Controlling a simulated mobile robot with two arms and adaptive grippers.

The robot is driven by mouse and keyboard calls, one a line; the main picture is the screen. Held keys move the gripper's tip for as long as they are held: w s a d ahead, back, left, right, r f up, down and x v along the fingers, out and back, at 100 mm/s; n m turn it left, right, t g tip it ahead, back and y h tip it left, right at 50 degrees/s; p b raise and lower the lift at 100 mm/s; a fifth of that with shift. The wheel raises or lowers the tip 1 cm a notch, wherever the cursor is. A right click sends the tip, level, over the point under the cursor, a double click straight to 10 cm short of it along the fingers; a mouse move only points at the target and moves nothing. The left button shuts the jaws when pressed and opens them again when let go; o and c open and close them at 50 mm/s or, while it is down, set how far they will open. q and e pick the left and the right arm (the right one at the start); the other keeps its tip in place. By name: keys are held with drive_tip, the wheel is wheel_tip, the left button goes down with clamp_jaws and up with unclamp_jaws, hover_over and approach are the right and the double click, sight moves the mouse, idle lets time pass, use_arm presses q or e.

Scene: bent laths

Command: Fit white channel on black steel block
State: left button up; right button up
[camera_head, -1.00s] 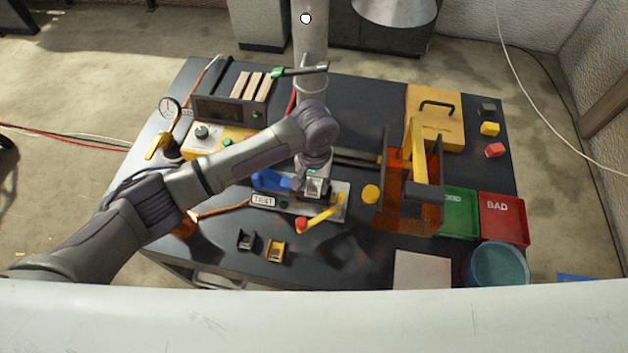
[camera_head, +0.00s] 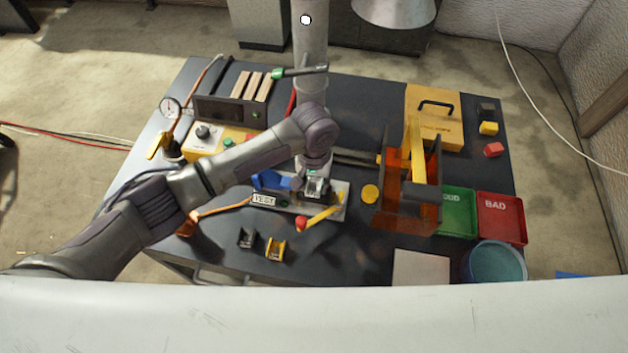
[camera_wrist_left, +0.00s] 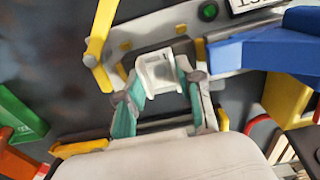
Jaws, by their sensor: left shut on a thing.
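The white channel (camera_wrist_left: 160,72) is between the fingers of my left gripper (camera_wrist_left: 160,85) in the left wrist view. In the head view my left gripper (camera_head: 316,182) is low over the metal test plate (camera_head: 338,206), at its right part. The black steel block (camera_wrist_left: 148,55) shows as a dark edge around the channel in the left wrist view. The channel is at or just over the block; I cannot tell whether it is seated. The gripper and channel hide most of the block. My right gripper is not in view.
A blue clamp (camera_head: 270,181) stands left of the gripper, and a yellow lever (camera_head: 322,217) in front. An orange-walled fixture (camera_head: 408,200) is to the right. Black (camera_head: 246,238) and yellow (camera_head: 276,249) channels lie in front. Green (camera_head: 458,212) and red (camera_head: 502,217) trays are at right.

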use_arm(q)
drive_tip(key=shift+p, duration=0.45)
idle(0.4)
drive_tip(key=shift+f, duration=0.1)
drive_tip(key=o, duration=1.2)
wheel_tip(320, 180, up, 12)
drive_tip(key=shift+r, duration=0.1)
